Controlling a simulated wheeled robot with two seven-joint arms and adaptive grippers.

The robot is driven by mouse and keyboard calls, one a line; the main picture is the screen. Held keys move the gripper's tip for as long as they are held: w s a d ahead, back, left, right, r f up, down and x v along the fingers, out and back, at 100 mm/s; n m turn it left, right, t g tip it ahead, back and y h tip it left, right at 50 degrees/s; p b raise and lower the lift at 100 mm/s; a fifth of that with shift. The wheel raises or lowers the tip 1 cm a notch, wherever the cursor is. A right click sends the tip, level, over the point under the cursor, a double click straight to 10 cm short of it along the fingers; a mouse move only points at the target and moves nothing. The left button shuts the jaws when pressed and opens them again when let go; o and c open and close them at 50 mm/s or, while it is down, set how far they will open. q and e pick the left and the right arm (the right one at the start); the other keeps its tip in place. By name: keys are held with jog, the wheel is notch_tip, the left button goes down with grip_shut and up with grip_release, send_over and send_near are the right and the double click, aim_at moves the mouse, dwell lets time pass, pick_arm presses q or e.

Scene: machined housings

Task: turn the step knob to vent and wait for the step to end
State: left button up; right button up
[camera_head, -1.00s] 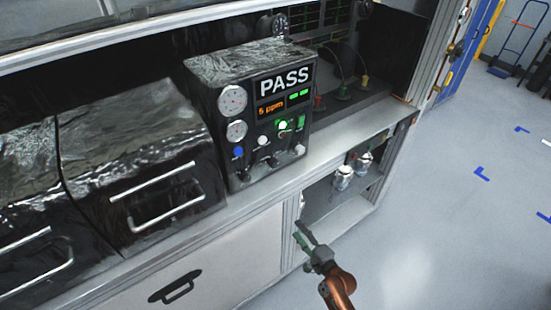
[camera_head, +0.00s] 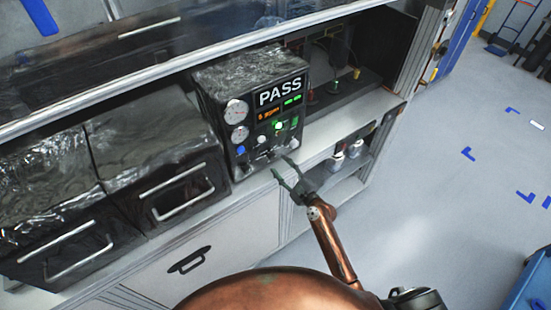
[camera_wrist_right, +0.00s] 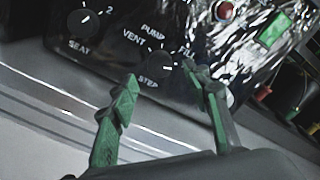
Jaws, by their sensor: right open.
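The step knob (camera_wrist_right: 160,65) is a dark round knob on the black front panel in the right wrist view, with STEP printed below it and VENT and PUMP above. A white mark shows on it, but its exact setting is hard to read. The tester box (camera_head: 245,85) in the head view shows PASS, an orange ppm reading and a lit green lamp. My right gripper (camera_head: 283,167) is open and empty in front of the panel's lower edge. In the right wrist view its green fingers (camera_wrist_right: 163,85) point toward the step knob, one on each side; contact cannot be told. My left gripper is not in view.
A second knob (camera_wrist_right: 83,22), labelled SEAT, sits left of the step knob. Black drawer units (camera_head: 160,165) stand left of the box. A shelf with silver-topped fittings (camera_head: 336,160) lies below the bench at right. The floor at right is mostly clear.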

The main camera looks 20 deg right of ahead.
aim_at(273, 158)
jog(key=shift+x, duration=2.2)
jog(key=shift+c, duration=0.2)
jog(key=c, duration=1.1)
